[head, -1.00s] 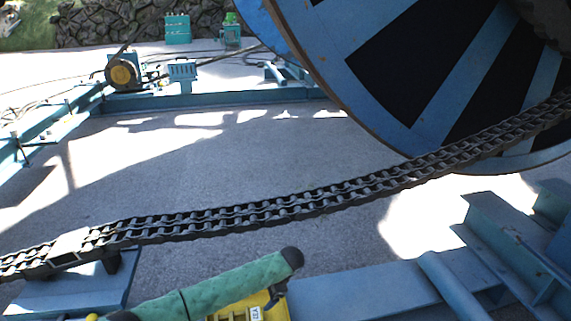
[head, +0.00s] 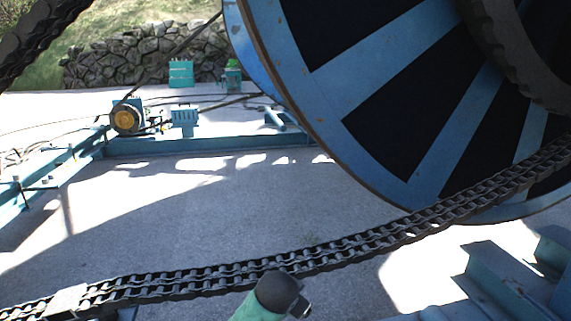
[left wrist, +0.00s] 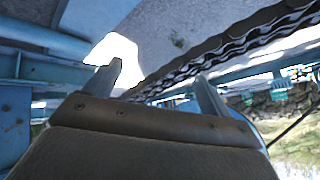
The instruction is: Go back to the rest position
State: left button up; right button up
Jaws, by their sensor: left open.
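My left gripper (left wrist: 158,72) shows in the left wrist view with its two fingers spread apart and nothing held between them. Part of a dark roller chain (left wrist: 235,45) runs diagonally past the fingertips there; I cannot tell how far beyond them it lies. In the head view neither gripper can be made out. A green part with a dark rounded end shows at the bottom edge, in front of the chain (head: 220,275); it may be part of my arm.
A large blue reel wheel (head: 330,125) fills the upper right. The double chain sags across the foreground. Blue steel beams (head: 215,142) lie behind, with a yellow-faced motor (head: 126,118) on the left. Open concrete floor (head: 210,215) lies between, and a stone wall (head: 140,50) stands at the back.

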pick_arm(q)
jog(key=s+a+r+n+g+p, duration=0.1)
jog(key=s+a+n+p, duration=0.4)
jog(key=s+a+p, duration=0.7)
jog(key=s+a+f+g+p, duration=0.1)
jog(key=s+a+f+g, duration=0.1)
jog(key=s, duration=1.1)
jog(key=s+a+f+n+g+p, duration=0.1)
jog(key=s+f, duration=0.4)
jog(key=s, duration=0.7)
jog(key=shift+s+a+g+y+p, duration=0.35)
jog(key=shift+a+g+p, duration=0.15)
jog(key=shift+g, duration=0.2)
pick_arm(e)
jog(key=w+a+v, duration=0.1)
jog(key=v, duration=1.9)
jog(key=shift+r, duration=0.2)
pick_arm(q)
jog(key=shift+f, duration=0.1)
pick_arm(e)
jog(key=shift+w, duration=0.1)
